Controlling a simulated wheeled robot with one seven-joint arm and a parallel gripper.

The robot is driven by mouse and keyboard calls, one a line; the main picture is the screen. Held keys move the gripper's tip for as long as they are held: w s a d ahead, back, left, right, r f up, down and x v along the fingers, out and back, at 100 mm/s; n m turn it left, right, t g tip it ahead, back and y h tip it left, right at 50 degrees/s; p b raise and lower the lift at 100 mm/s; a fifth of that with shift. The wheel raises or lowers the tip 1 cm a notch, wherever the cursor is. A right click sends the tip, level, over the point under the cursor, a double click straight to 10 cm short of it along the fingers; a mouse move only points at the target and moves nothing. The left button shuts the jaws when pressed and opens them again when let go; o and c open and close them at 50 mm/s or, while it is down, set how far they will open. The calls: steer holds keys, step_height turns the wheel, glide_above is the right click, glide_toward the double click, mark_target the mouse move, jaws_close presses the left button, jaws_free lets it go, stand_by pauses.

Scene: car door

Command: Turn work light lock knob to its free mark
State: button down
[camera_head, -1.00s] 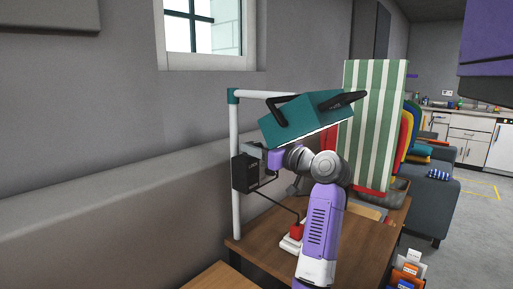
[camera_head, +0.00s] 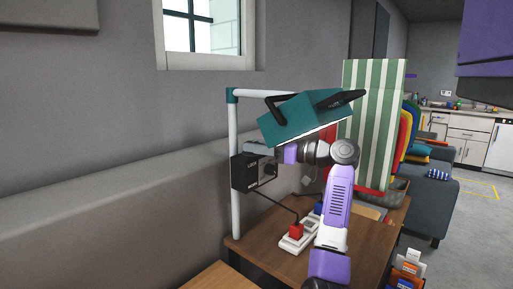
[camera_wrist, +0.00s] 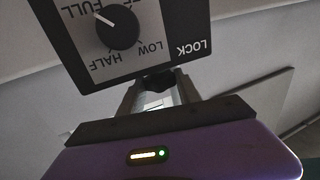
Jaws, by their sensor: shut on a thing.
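The work light has a teal lamp head (camera_head: 305,117) on a pale tubular frame (camera_head: 235,190). A black control box (camera_head: 243,175) hangs beside the upright; in the wrist view the box face (camera_wrist: 190,22) appears upside down. It carries a round dial (camera_wrist: 117,27) marked FULL, HALF and LOW, and the word LOCK. A small dark lock knob (camera_wrist: 157,82) shows at the box's edge near that word. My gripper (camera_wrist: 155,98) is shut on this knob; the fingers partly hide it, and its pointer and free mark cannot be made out. In the head view my gripper (camera_head: 258,149) reaches the box's top.
A wooden table (camera_head: 270,245) stands below, with a white power strip and red plug (camera_head: 297,231) on it. A black cable runs from the box to the plug. A green-striped panel (camera_head: 372,110) stands behind my arm. A grey wall is close behind the light.

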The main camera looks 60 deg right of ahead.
steer(key=c, duration=0.8)
jaws_free()
steer(key=shift+c, duration=0.2)
steer(key=s, duration=0.7)
steer(key=shift+s+d, duration=0.15)
steer(key=shift+s, duration=0.25)
steer(key=shift+s, duration=0.1)
